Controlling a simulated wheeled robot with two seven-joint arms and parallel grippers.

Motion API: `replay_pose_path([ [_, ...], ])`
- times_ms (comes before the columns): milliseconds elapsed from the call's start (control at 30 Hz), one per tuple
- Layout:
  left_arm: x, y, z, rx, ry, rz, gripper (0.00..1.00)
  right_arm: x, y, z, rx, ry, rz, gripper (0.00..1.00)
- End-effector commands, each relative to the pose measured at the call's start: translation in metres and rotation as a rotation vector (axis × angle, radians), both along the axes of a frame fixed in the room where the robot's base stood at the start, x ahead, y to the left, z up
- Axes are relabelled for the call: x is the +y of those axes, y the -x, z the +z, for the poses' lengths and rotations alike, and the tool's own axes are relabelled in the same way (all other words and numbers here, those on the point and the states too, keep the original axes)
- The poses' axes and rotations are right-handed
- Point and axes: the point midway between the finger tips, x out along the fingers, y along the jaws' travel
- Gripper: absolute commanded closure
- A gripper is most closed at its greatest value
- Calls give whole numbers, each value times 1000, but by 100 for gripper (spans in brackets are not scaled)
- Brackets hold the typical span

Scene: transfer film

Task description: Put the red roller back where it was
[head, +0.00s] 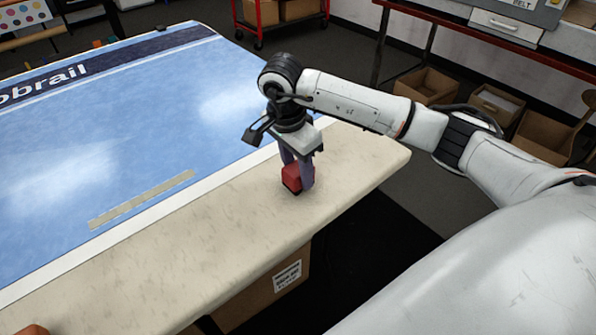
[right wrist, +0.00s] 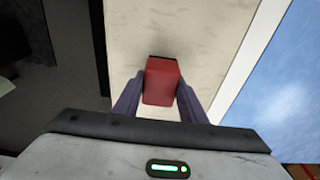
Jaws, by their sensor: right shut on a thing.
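The red roller (head: 292,177) is a small red block-like piece with a dark lower edge, near the right end of the cream table top. My right gripper (head: 298,182) points down and is shut on it. In the right wrist view the red roller (right wrist: 161,82) sits between the two purple fingers of the right gripper (right wrist: 160,98). It is at or just above the table surface; I cannot tell whether it touches. My left gripper is not in view.
A blue printed film sheet (head: 110,130) with a white border covers the far side of the table (head: 150,255). A beige strip (head: 142,198) lies on it. The cream surface around the roller is clear. An orange-brown object (head: 32,329) shows at the bottom left. Boxes stand on the floor.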

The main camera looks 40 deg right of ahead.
Motion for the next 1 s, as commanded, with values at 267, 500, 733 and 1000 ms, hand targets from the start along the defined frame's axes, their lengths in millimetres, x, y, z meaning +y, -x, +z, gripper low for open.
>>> replay_pose_path([
  [267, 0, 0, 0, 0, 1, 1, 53, 0, 0, -6, -2, 1, 0, 84],
  [500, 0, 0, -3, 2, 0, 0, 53, 0, 0, -9, -1, 1, 0, 48],
  [733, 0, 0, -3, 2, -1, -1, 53, 0, 0, -9, -1, 1, 0, 44],
  [1000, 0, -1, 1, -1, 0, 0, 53, 2, -1, 9, -6, 0, 1, 44],
])
